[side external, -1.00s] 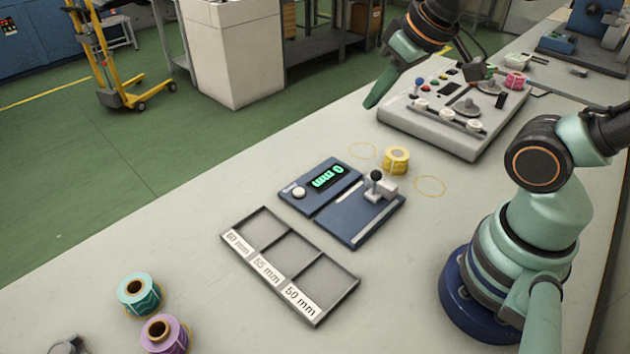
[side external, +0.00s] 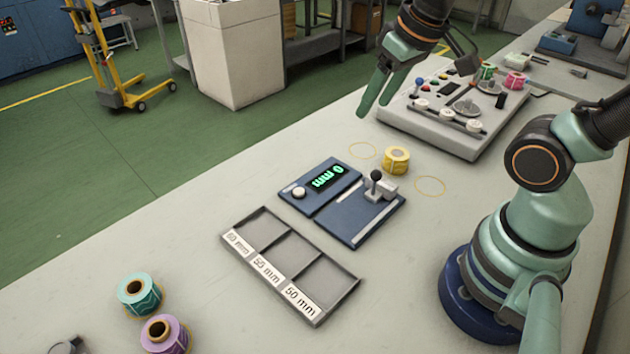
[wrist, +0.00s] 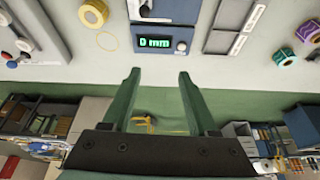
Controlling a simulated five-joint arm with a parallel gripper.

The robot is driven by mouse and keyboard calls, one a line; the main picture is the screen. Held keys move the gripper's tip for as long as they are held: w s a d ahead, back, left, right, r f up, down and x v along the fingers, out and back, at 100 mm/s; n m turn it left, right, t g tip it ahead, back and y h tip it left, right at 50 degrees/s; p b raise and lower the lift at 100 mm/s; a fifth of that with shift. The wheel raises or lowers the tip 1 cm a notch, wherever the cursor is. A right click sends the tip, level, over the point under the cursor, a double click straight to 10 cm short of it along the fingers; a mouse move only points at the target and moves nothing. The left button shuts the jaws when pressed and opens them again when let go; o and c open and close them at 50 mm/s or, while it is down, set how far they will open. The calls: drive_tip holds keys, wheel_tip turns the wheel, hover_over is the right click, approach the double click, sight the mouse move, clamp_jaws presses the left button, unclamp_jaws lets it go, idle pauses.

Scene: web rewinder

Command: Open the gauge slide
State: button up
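The blue gauge (side external: 330,190) lies on the table and its green display reads 0 mm. Its slide (side external: 380,187) is a grey block with a black ball knob, at the right end of the gauge's plate.
A yellow roll (side external: 396,160) stands close behind the slide, between two yellow circles. A grey tray (side external: 345,293) with labelled compartments is in front of the gauge. A grey machine panel (side external: 440,135) with knobs is behind. Teal (side external: 140,294) and purple (side external: 165,335) rolls stand front left.

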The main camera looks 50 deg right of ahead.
sight(377, 172)
drive_tip(key=d+f+g, duration=0.1)
drive_tip(key=f, duration=0.4)
drive_tip(key=d+f+m+g, duration=0.1)
drive_tip(key=f+g, duration=0.1)
drive_tip(key=f, duration=0.4)
drive_tip(key=d+f+m+g, duration=0.1)
drive_tip(key=f, duration=0.4)
drive_tip(key=shift+w+d+f, duration=0.1)
drive_tip(key=shift+d+f, duration=0.25)
clamp_jaws()
idle(1.1)
